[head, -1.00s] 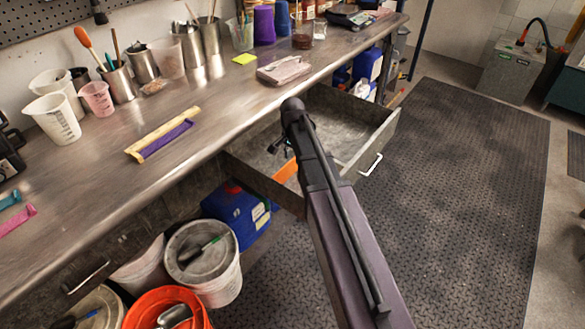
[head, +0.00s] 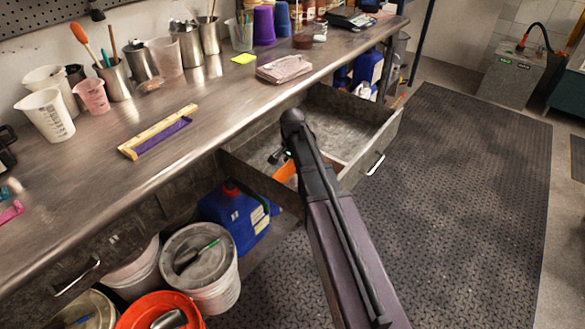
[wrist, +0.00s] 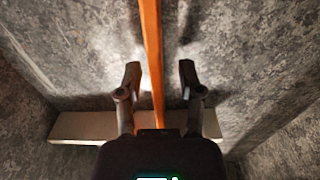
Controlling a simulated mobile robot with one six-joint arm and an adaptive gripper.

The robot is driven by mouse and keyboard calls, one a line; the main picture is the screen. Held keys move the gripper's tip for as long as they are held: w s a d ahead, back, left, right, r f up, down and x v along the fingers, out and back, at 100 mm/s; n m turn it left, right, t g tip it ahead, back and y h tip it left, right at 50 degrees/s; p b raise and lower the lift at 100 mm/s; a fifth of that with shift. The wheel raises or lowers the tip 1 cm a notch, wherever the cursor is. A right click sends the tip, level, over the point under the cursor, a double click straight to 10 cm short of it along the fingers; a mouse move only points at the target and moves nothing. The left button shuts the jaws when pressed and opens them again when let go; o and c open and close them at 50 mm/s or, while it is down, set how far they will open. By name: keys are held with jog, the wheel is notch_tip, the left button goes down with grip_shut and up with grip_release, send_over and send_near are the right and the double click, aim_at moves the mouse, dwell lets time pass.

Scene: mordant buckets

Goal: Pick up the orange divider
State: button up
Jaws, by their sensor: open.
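The orange divider (wrist: 152,60) is a thin upright strip in the open drawer, seen from above in the wrist view. It runs from the top edge down between the two fingers of my gripper (wrist: 159,88). The fingers are open, one on each side of the strip, with gaps to both. In the head view a part of the orange divider (head: 285,171) shows inside the drawer, left of my arm, which hides the rest. I cannot tell how high the fingertips are above the drawer floor.
The drawer (head: 355,165) stands pulled out below the workbench (head: 190,120), its walls close around my gripper. A pale bar (wrist: 80,127) crosses the drawer beneath the gripper. A blue jug (head: 235,215) and lidded buckets (head: 215,255) stand under the bench. The floor mat to the right is clear.

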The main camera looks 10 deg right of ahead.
dwell(0.3)
grip_shut()
jog(key=shift+r, duration=0.1)
notch_tip(320, 180, up, 10)
jog(key=p, duration=1)
jog(key=shift+r+p, duration=0.2)
jog(key=shift+p, duration=0.1)
dwell(0.9)
notch_tip(320, 180, up, 6)
jog(key=p, duration=0.6)
jog(key=shift+r, duration=0.15)
dwell(1.2)
jog(key=shift+w, duration=0.1)
dwell(0.5)
